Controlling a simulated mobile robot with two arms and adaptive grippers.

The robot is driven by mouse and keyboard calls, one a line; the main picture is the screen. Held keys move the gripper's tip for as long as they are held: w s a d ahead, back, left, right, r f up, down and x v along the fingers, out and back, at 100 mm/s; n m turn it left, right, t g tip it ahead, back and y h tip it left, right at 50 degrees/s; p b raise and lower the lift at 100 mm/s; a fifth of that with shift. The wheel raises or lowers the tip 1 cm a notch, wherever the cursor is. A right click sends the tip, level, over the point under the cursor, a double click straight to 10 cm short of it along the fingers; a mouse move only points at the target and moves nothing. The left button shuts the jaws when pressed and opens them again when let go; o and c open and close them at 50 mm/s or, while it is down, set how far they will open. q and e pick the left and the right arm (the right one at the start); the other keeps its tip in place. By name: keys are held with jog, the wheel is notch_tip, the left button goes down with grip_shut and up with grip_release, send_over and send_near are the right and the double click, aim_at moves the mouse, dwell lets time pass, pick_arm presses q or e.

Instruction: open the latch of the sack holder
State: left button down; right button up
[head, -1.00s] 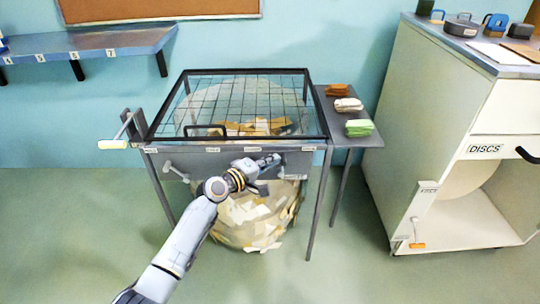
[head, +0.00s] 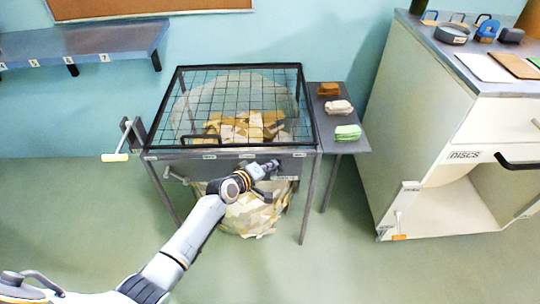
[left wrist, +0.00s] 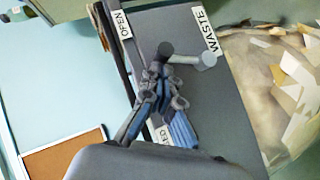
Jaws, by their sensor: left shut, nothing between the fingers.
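The sack holder (head: 310,172) is a grey metal frame with paper scraps in a sack (head: 248,215) beneath it. Its latch shows in the left wrist view as a dark pivot with a short lever (left wrist: 187,57) ending in a pale knob beside the WASTE label (left wrist: 206,30). An OPEN label (left wrist: 122,24) is near, and another label ending in ED is partly hidden. My left gripper (head: 275,164) is shut and empty at the front panel's right part. In the left wrist view its fingertips (left wrist: 162,72) are close to the pivot; I cannot tell whether they touch.
Another lever (head: 173,175) is on the front's left, and a crank handle (head: 115,157) sticks out left. A side shelf (head: 345,147) holds folded cloths; a DISCS cabinet (head: 420,115) stands right.

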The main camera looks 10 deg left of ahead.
pick_arm(q)
jog(key=shift+d, duration=0.3)
jog(key=shift+w+d+r, duration=0.1)
jog(key=shift+d, duration=0.25)
jog(key=shift+w+d, duration=0.15)
jog(key=shift+d, duration=0.5)
